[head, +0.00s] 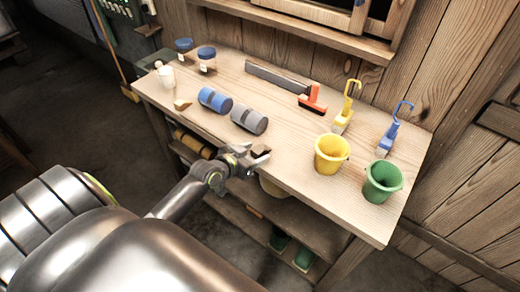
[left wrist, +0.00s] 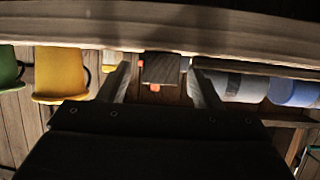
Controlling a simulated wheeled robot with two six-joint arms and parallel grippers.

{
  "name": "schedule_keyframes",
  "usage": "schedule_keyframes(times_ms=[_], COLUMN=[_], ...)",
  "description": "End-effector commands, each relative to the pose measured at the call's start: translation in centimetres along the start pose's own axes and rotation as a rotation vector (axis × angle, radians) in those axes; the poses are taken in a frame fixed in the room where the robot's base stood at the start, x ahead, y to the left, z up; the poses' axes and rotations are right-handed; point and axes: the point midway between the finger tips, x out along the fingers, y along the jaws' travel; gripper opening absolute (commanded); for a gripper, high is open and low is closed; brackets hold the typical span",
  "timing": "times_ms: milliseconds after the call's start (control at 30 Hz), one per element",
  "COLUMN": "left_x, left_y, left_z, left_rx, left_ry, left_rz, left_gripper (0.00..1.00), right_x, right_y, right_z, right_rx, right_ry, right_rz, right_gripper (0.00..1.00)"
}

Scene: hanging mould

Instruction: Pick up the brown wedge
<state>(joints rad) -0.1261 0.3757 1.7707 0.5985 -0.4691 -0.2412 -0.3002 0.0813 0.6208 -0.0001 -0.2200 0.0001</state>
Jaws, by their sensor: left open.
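The brown wedge (head: 261,150) is a small dark wooden block near the front edge of the workbench top. My left gripper (head: 249,159) is at that front edge, right beside the wedge. In the left wrist view the wedge (left wrist: 162,68) shows between the two spread fingers of my left gripper (left wrist: 160,84), with a gap on each side. The jaws are open and hold nothing. The lower part of the wedge is partly hidden by the gripper in the head view. My right gripper is not in view.
A lighter tan wedge (head: 182,104) lies further left. Blue (head: 215,100) and grey (head: 249,119) cylinders lie behind the gripper. Yellow (head: 331,154) and green (head: 382,182) buckets stand to the right. The workbench's front edge (head: 310,201) is close to my arm.

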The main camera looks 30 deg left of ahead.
Motion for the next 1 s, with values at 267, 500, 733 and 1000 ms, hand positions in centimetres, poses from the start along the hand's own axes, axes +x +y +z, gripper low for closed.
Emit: schedule_keyframes(times_ms=[267,500,733,1000], left_x=[1.47,1.43,1.41,1.37], left_y=[0.01,0.00,-0.01,-0.01], left_z=[0.00,0.02,0.03,-0.07], left_rx=[0.000,0.000,0.000,0.001], left_ry=[0.001,0.001,0.000,0.001], left_rz=[0.000,0.000,0.000,0.000], left_gripper=[0.58,0.46,0.16,0.10], right_x=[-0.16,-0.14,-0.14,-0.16], right_y=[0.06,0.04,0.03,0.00], right_z=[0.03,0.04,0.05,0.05], right_rx=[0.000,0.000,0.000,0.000], right_ry=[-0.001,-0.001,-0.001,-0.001], right_rz=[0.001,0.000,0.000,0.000], right_gripper=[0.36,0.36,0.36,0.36])
